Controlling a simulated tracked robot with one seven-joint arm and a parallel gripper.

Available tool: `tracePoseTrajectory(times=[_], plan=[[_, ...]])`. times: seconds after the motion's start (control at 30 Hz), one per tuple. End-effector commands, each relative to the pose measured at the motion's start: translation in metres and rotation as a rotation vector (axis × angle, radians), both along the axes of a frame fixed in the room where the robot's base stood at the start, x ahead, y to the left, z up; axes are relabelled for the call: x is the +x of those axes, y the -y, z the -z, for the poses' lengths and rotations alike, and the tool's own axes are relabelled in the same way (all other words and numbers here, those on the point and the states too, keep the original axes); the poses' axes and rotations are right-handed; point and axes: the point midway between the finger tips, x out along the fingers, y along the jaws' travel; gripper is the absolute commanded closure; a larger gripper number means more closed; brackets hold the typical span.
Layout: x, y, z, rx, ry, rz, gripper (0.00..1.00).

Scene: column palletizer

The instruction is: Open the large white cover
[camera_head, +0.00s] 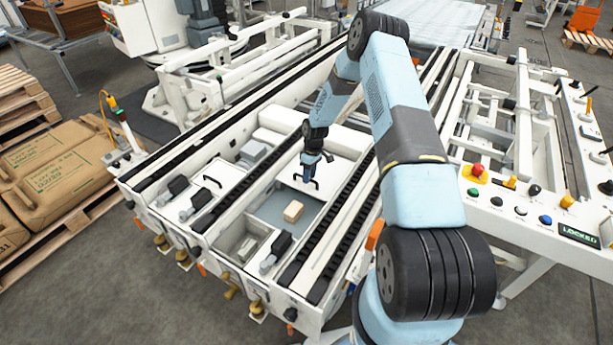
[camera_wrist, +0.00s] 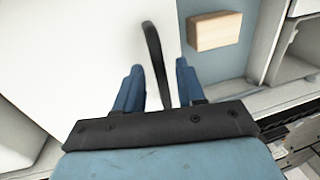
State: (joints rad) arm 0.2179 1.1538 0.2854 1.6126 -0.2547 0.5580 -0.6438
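The large white cover (camera_head: 340,150) lies over part of a recessed bay between the black conveyor tracks. It fills the left of the wrist view (camera_wrist: 75,55). A dark curved handle (camera_wrist: 153,50) stands on it near its edge. My gripper (camera_head: 308,172) is down at this handle. In the wrist view its two blue fingers (camera_wrist: 159,68) stand on either side of the handle, with visible gaps, so the gripper is open around it. Part of the handle's lower end is hidden by the gripper body.
A tan block (camera_head: 293,211) sits on the blue-grey bay floor (camera_head: 272,208) beside the cover. Another dark handle (camera_head: 212,180) is farther left. Black tracks (camera_head: 330,225) flank the bay. A control panel with coloured buttons (camera_head: 520,210) is at right; sacks (camera_head: 60,165) are at left.

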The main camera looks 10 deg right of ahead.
Motion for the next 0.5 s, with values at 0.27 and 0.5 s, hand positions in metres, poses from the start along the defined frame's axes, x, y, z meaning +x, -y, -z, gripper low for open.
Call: tracePoseTrajectory(times=[0.27,0.5], plan=[[0.0,0.0,-0.001,-0.001,-0.001,0.0,0.6],[0.004,0.005,-0.028,-0.001,0.002,0.001,0.6]])
